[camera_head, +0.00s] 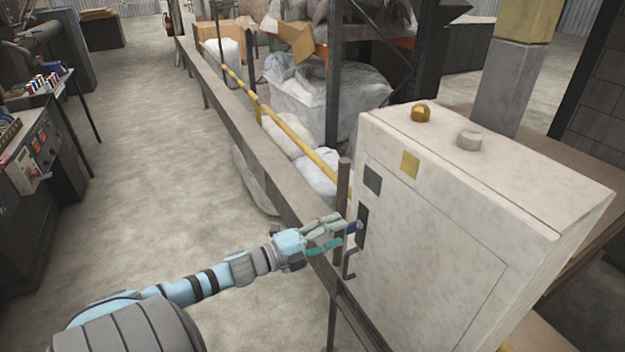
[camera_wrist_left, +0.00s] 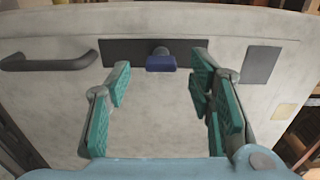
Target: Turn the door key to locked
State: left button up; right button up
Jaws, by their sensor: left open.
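The door key (camera_head: 353,227) has a blue head and sits in a dark lock plate (camera_head: 362,232) on the side of a pale grey cabinet (camera_head: 440,225). In the left wrist view the key (camera_wrist_left: 160,61) juts from the dark plate (camera_wrist_left: 120,52), its blue head lying wider than tall. My left gripper (camera_head: 339,232) is open in front of the plate. In the wrist view its green-padded fingers (camera_wrist_left: 161,72) stand apart to either side of the key, with a gap on both sides. My right gripper is not in view.
A black door handle (camera_head: 348,265) is close to the lock plate; it also shows in the wrist view (camera_wrist_left: 48,63). A brown post (camera_head: 342,205) and a long rail (camera_head: 270,175) run close by the cabinet.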

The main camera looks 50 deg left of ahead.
pick_arm(q)
jog(key=v, duration=0.7)
jog(key=shift+s, duration=0.15)
